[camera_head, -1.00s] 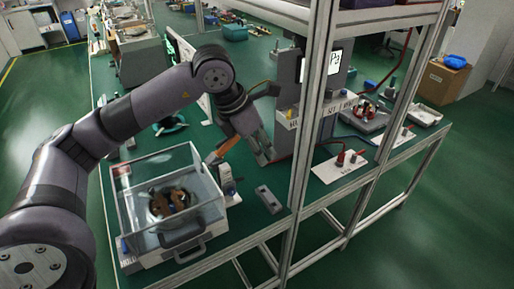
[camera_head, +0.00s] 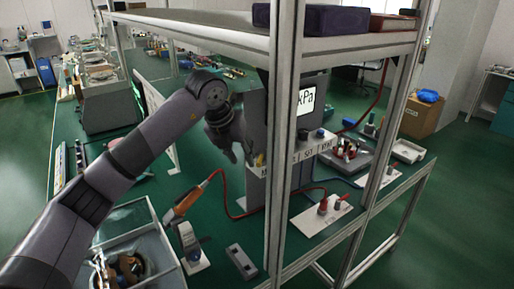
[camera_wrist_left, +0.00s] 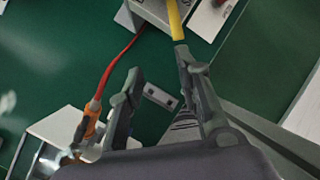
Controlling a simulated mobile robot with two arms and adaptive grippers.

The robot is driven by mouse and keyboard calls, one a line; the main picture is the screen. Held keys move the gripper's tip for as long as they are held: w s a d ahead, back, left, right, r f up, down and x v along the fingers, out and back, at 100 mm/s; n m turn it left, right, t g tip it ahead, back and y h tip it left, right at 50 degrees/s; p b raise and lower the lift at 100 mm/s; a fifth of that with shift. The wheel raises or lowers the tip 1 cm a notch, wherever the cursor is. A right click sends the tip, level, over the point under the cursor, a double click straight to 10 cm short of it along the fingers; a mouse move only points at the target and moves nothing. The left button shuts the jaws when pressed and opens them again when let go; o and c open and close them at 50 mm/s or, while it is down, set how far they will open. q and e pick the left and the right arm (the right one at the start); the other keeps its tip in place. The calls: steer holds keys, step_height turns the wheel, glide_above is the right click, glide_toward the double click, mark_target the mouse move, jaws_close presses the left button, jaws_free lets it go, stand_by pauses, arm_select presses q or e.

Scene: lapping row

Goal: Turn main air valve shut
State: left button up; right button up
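A grey control box (camera_head: 256,115) stands behind a frame post, with a kPa display and a row of labels. A yellow lever (camera_head: 259,160) shows at its left front edge, beside a label starting with M; it seems to be the main air valve's handle. The post hides part of this area. My left gripper (camera_head: 242,158) is just left of the lever. In the left wrist view, its fingers (camera_wrist_left: 157,68) are apart and empty. The yellow lever (camera_wrist_left: 175,18) is just beyond the right fingertip; I cannot tell if they touch. My right gripper is not in view.
A red hose (camera_head: 226,196) runs from the box to an orange-handled piece (camera_head: 187,201). A clear-lidded case (camera_head: 145,250) is at lower left. Frame posts (camera_head: 285,150) and a shelf (camera_head: 220,28) stand close by. A white plate with red fittings (camera_head: 313,221) lies to the right.

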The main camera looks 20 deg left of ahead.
mark_target(261, 155)
arm_select(q)
steer(key=w, duration=0.2)
steer(key=w+d+p, duration=0.1)
steer(key=w, duration=0.1)
steer(key=w+d, duration=0.1)
steer(key=w, duration=0.1)
steer(key=shift+w+d+f+p, duration=0.1)
steer(key=shift+w+p, duration=0.2)
steer(key=shift+p, duration=0.05)
steer(key=shift+x, duration=1.05)
steer(key=shift+w+f, duration=0.2)
steer(key=shift+f, duration=0.05)
steer(key=shift+w+f, duration=0.1)
steer(key=shift+f, duration=0.15)
steer(key=c, duration=0.6)
jaws_close()
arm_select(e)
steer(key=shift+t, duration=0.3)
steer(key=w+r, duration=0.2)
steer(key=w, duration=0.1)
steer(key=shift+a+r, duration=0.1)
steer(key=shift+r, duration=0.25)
